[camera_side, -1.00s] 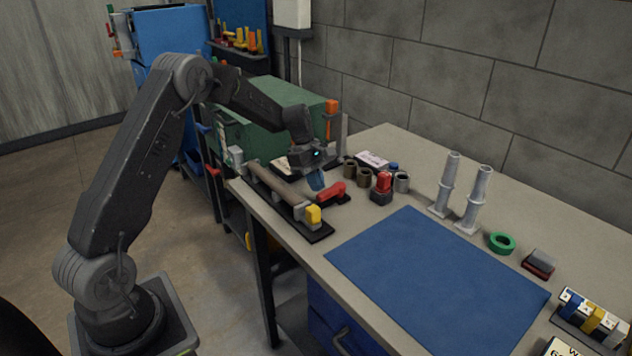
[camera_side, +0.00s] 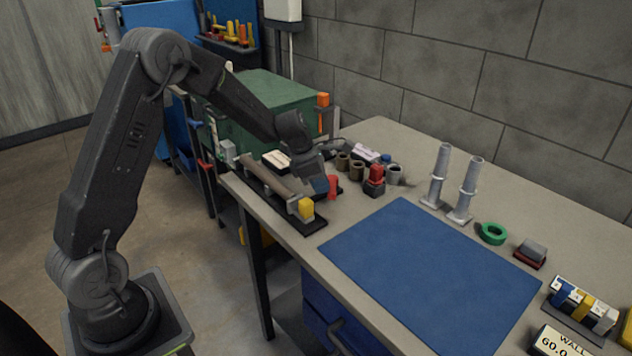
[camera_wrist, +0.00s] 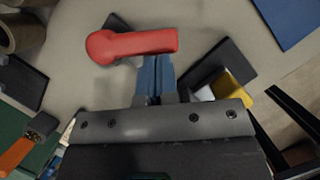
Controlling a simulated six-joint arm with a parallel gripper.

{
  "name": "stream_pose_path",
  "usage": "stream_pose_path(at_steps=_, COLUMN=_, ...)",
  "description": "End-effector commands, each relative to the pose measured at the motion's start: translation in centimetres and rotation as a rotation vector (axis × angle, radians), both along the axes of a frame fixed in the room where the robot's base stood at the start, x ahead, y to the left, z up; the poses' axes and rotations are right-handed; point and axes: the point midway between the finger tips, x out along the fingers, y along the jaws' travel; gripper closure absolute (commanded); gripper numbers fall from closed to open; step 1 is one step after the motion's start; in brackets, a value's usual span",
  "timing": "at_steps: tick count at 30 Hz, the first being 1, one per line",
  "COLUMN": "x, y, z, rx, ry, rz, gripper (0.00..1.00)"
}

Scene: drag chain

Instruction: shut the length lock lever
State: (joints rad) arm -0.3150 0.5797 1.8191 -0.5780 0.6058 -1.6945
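The red lever (camera_side: 332,187) is at the right side of the long dark fixture (camera_side: 313,225) on the bench. In the wrist view the red lever (camera_wrist: 135,45) lies across the picture, its round end to the left. My gripper (camera_side: 322,190) is low beside the lever, on its left in the side view. In the wrist view its blue fingers (camera_wrist: 156,62) are pressed together with nothing between them. Their tips are at the lever's lower edge, touching it or very close. The lever's pivot is partly hidden in the side view.
The fixture carries a brown bar (camera_side: 268,177) and a yellow block (camera_side: 306,208). A blue mat (camera_side: 430,275) lies clear in front. Two grey posts (camera_side: 466,190) stand farther right.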

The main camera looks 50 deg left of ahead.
Motion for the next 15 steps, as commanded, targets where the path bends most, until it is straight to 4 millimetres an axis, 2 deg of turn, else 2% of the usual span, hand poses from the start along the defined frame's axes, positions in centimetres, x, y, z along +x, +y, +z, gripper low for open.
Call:
stream_pose_path(at_steps=3, x=0.09, y=-0.43, z=-0.13, rx=0.001, ry=0.003, rz=0.052, gripper=1.0)
stream_pose_path(at_steps=15, x=0.45, y=-1.0, z=-0.08, rx=0.0, ry=0.003, rz=0.047, gripper=1.0)
